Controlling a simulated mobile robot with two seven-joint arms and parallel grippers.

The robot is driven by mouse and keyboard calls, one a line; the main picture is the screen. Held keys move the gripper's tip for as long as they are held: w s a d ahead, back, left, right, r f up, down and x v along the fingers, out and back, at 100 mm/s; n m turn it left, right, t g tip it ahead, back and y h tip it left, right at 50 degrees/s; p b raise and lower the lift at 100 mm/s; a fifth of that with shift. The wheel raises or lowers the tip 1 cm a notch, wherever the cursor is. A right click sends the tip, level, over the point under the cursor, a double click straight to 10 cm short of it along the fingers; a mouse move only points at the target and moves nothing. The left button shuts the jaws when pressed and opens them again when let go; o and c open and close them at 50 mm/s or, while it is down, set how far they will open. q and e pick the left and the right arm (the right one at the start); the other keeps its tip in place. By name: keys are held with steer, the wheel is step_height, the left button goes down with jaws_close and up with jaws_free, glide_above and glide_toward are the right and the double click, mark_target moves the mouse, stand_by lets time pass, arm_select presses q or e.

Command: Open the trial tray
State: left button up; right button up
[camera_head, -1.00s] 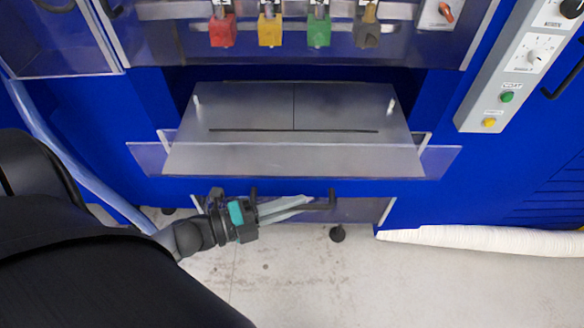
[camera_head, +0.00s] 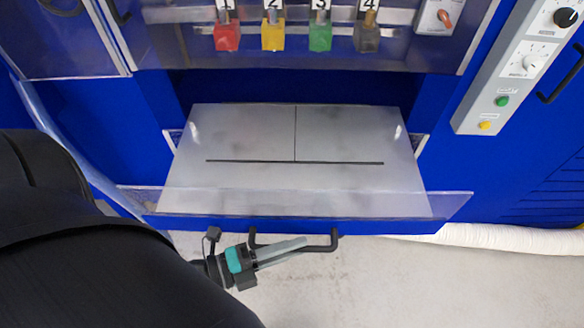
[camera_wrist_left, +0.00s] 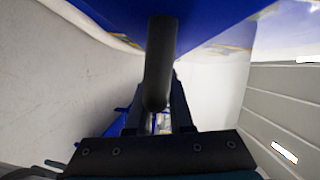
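The trial tray (camera_head: 250,178) is a flat grey metal plate with black lines and a clear front lip, pulled well out of the blue machine. Its dark handle (camera_head: 333,242) sticks out below the front edge. My left gripper (camera_head: 303,242) is at the handle, its fingers reaching in from the left. In the left wrist view, the dark handle bar (camera_wrist_left: 160,70) runs between the two fingers (camera_wrist_left: 157,112), and the gripper looks shut on it. The handle's middle is partly hidden by the fingers in the head view. My right gripper is not in view.
A control panel (camera_head: 515,70) is at the right. A white roll (camera_head: 490,237) lies on the floor at right. The floor in front is clear.

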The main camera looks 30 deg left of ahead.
arm_select(q)
steer(key=o, duration=0.4)
steer(key=shift+s+a, duration=0.1)
steer(key=v, duration=1.5)
steer(key=shift+b, duration=0.3)
steer(key=shift+r, duration=0.1)
